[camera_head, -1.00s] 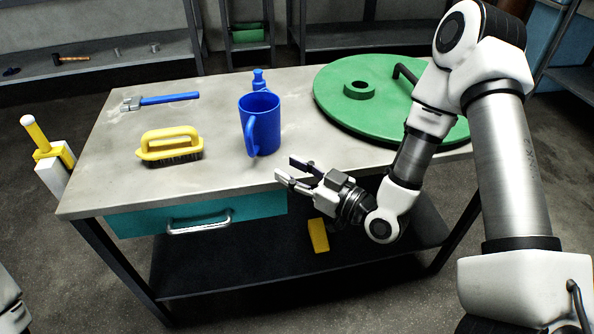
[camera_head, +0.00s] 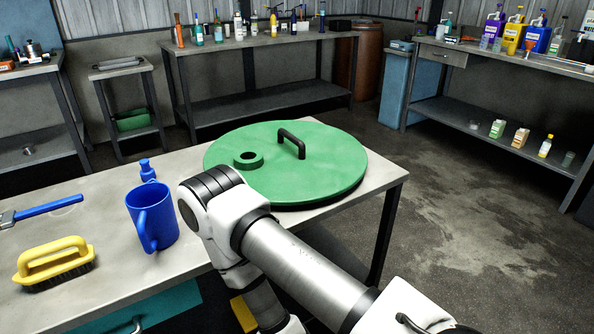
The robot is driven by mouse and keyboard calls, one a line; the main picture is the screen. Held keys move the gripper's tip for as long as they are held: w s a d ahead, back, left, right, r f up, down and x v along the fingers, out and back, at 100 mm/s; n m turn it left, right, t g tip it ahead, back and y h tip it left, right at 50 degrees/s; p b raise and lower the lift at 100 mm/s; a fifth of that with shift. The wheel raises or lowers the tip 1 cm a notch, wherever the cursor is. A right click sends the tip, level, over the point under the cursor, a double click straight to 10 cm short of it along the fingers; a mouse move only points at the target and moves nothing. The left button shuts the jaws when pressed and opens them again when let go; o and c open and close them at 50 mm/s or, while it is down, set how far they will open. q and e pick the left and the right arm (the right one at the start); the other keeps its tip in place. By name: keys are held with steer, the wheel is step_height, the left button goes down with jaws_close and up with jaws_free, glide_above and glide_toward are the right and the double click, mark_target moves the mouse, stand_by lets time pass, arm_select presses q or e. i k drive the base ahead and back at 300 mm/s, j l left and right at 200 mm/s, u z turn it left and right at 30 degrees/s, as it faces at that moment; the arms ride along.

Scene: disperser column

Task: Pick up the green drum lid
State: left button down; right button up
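The green drum lid (camera_head: 310,178) lies flat on the right end of the workbench (camera_head: 90,185). It is a wide disc with a black bar handle (camera_head: 291,143) standing up near its middle and a raised green ring (camera_head: 248,160) toward its left. My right arm crosses in front of the bench, with its bent joint near the lid's front left edge. My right gripper is hidden or out of the frame. My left gripper is out of the frame too. Nothing is touching the lid's handle.
A blue mug (camera_head: 152,217), a blue bottle (camera_head: 147,170), a yellow brush (camera_head: 54,262) and a blue-handled tool (camera_head: 42,209) lie left of the lid. Back benches (camera_head: 265,42) hold several bottles. Open floor (camera_head: 470,200) lies right of the bench.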

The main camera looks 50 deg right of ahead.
mark_target(288, 162)
steer(key=z, duration=1.45)
